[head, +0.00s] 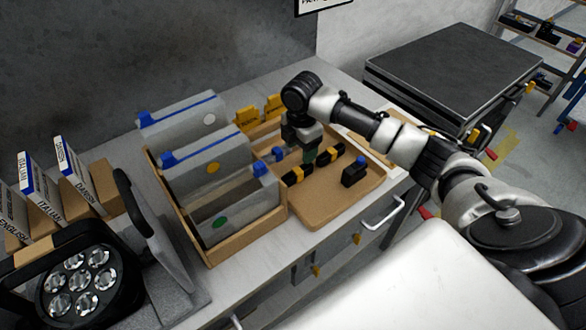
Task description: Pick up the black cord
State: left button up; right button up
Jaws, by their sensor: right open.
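A black item with yellow bands, which may be the black cord (296,175), lies in the shallow tan tray (318,203); its other end shows further right and back in the tray. My right gripper (309,157) points down over the middle of this item, with its open fingers at or just above it. The fingers are small and partly hide the item, so I cannot tell whether they touch it. A small black block with a blue top (354,173) sits apart, to the right in the tray. My left gripper is not in view.
A wooden crate (247,232) with upright grey dividers stands left of the tray. Yellow clips (247,119) are behind. A black par can (78,283) and labelled dividers (40,187) are at the left. A black-topped cabinet (450,68) stands at the right.

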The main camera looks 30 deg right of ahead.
aim_at(299, 169)
jog(key=shift+s+f, duration=0.2)
jog(key=shift+f, duration=0.4)
jog(key=shift+s+f, duration=0.15)
jog(key=shift+f, duration=0.8)
jog(key=shift+w+f, duration=0.1)
jog(key=shift+f, duration=0.2)
jog(key=f, duration=0.1)
jog(key=f+p, duration=0.1)
jog(key=f, duration=0.1)
jog(key=shift+a+f, duration=0.3)
jog(key=shift+a, duration=0.1)
jog(key=shift+f, duration=0.6)
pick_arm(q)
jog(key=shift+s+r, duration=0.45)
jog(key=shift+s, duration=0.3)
pick_arm(e)
jog(key=c, duration=1.1)
